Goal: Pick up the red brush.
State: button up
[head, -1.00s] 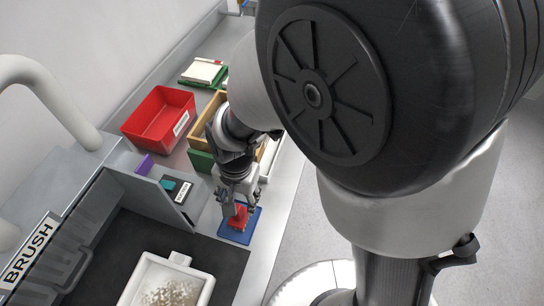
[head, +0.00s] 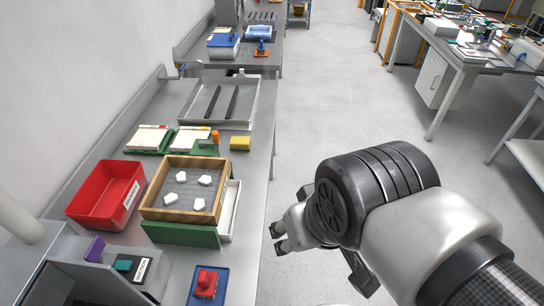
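A red block-shaped piece with a raised grip, seemingly the red brush (head: 206,283), sits on a blue pad (head: 194,297) at the near end of the bench, at the bottom of the head view. Its underside is hidden. My gripper (head: 279,239) is to the right of the bench edge, over the floor, well apart from the red piece. Its two small fingertips point left with a gap between them, and nothing shows in them.
A red bin (head: 105,196), a wooden-framed tray (head: 186,189) with white pieces, a green board (head: 180,235) and a yellow block (head: 241,143) stand on the bench. A grey panel with a purple piece (head: 95,249) is at the lower left. Open floor lies right.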

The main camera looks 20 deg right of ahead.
aim_at(207, 281)
jog(key=u, duration=1)
jog(key=l+u, duration=0.65)
